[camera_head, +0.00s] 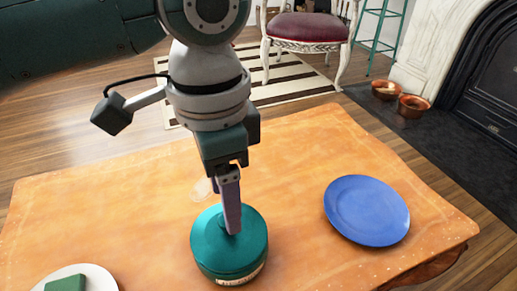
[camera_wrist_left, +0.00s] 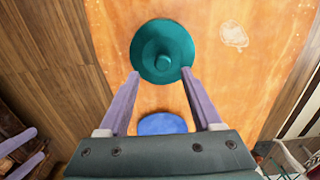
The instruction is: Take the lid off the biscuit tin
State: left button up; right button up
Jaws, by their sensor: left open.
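The biscuit tin (camera_head: 246,262) is round and teal, with a pale label low on its side, and stands on the orange table. Its lid (camera_head: 210,240) is on it. From above, the lid shows a round central knob (camera_wrist_left: 162,61). My left gripper (camera_head: 231,232) points down at the lid, its fingers overlapping the lid in the head view. It is open and empty in the left wrist view (camera_wrist_left: 160,72), fingertips at either side of the lid's near part; I cannot tell whether they touch it. My right gripper (camera_wrist_left: 22,153) shows small at the lower left there, its purple fingers apart.
A blue plate (camera_head: 366,211) lies right of the tin. A white plate (camera_head: 100,275) with a green block (camera_head: 66,284) is at the front left.

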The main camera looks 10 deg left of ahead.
aim_at(217, 250)
pick_arm(q)
jog(key=f+b, duration=0.1)
jog(key=f, duration=0.1)
jog(key=f+b, duration=0.1)
jog(key=f, duration=0.1)
jog(key=f+b, duration=0.1)
jog(key=f, duration=0.1)
jog(key=shift+w+a+f+b, duration=0.1)
jog(key=shift+a+b, duration=0.15)
jog(key=shift+b, duration=0.05)
grip_shut()
